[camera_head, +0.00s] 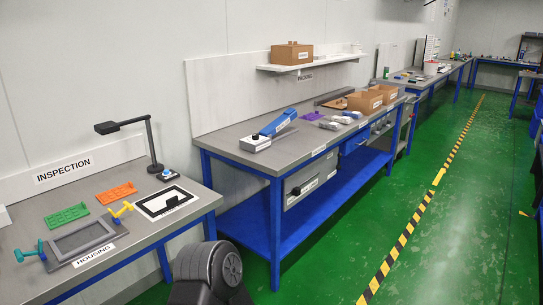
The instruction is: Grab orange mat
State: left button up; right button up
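The orange mat (116,192) is a thin, flat, textured rectangle lying on the grey inspection bench at the left. It lies to the right of a similar green mat (67,216) and behind a grey housing frame. Neither of my grippers shows in the head view. A dark, rounded part of my own body rises at the bottom, just right of the bench corner.
The grey housing frame (84,238) has teal and yellow clamps at its ends. A packing bench (232,134) stands beyond; the green floor at right is clear.

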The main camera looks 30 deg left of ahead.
aim_at(117, 193)
jog(key=i+u, duration=0.45)
jog(key=i+l+u, duration=0.2)
jog(key=i+u, duration=0.2)
jog(key=i, duration=0.15)
jog(key=i+l+u, duration=0.45)
jog(key=i+j, duration=0.05)
jog(key=j, duration=0.05)
